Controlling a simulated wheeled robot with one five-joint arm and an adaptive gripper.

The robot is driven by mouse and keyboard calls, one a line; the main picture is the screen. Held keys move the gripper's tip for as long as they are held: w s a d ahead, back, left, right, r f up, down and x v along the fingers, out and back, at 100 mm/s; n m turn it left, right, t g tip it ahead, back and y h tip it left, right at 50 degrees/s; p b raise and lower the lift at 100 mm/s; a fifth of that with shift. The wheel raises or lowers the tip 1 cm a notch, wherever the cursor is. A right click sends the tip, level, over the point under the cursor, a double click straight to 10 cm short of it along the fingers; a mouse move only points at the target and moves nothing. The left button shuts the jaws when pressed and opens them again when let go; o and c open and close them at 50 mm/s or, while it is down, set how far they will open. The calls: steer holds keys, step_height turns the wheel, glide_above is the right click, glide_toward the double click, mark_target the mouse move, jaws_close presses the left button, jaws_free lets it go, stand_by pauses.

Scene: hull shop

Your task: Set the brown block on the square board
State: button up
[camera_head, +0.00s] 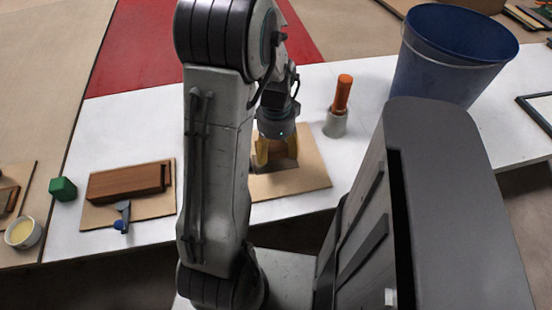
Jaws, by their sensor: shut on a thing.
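My gripper (276,150), with yellowish fingers, points down over the pale square board (313,180) in the middle of the white table. It is shut on a small brown block (275,161), low over the board. The fingers and arm hide part of the block, and I cannot tell whether it touches the board. My arm also covers the board's left side.
At left, a long reddish-brown wooden piece (130,180) and a blue-grey tool (123,215) lie on another board (160,207). An orange-handled object (341,100) and blue bucket (445,65) stand behind right.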

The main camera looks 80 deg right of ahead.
mark_target(276, 165)
steer(key=shift+f, duration=2)
steer(key=shift+f+b, duration=0.15)
steer(key=shift+b, duration=0.2)
steer(key=o, duration=1.3)
steer(key=shift+c, duration=0.2)
step_height(276, 165, up, 12)
steer(key=shift+r+p, duration=0.15)
steer(key=shift+p, duration=0.95)
steer(key=shift+w, duration=0.15)
